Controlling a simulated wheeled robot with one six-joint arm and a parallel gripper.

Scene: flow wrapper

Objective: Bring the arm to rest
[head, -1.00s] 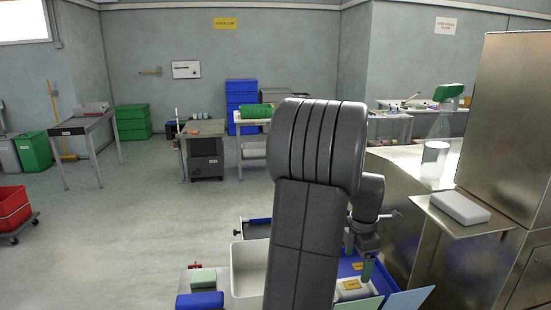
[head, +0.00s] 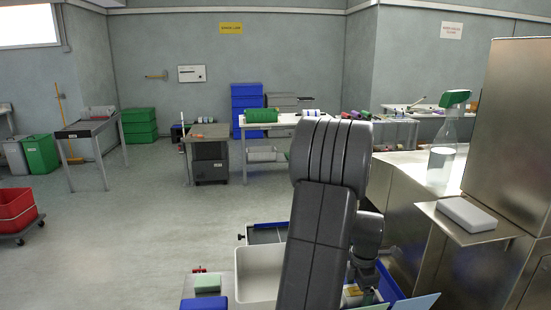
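My dark grey arm (head: 325,190) rises in the middle of the head view, bent at a large ribbed elbow. Its forearm end hangs down behind and to the right of it, and my gripper (head: 364,273) points down there, low over the blue-edged tray (head: 391,279). The fingers are small and partly hidden by my arm, so whether they are open or hold anything cannot be made out. A green item (head: 368,297) shows just below the gripper; whether they touch is unclear.
A white bin (head: 255,275) stands left of my arm, with a blue box (head: 205,302) and a green block (head: 207,283) beside it. A steel machine (head: 440,235) with a spray bottle (head: 441,160) and white block (head: 467,214) stands right.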

